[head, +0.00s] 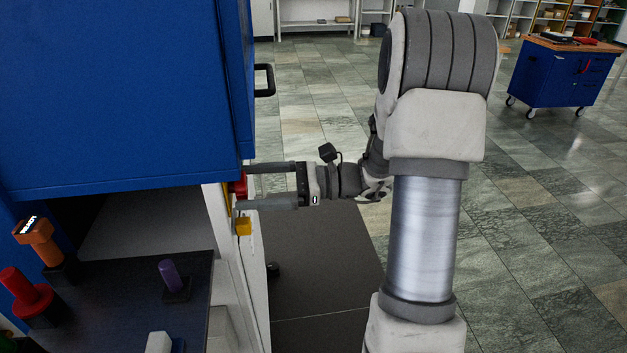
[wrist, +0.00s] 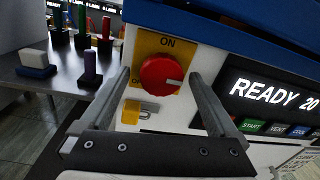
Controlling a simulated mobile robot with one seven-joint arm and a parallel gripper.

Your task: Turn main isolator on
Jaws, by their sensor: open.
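The main isolator is a red round knob (wrist: 160,75) on a yellow plate (wrist: 140,46) marked ON at the top; lettering at the plate's left is partly hidden. A pale mark on the knob points to the right in the wrist view. In the head view only a bit of the red knob (head: 240,186) shows. My gripper (head: 243,187) is open at the machine's side, with one finger on each side of the knob. Whether the fingers touch it I cannot tell. A yellow padlock (wrist: 139,111) is just below the knob.
A display (wrist: 272,95) reading READY and START, VENT and COOL buttons (wrist: 275,129) are right of the knob. A dark shelf (head: 120,290) holds coloured handled pieces. A black handle (head: 265,80) juts from the blue housing (head: 120,90). A blue cart (head: 562,75) stands far right; open floor lies between.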

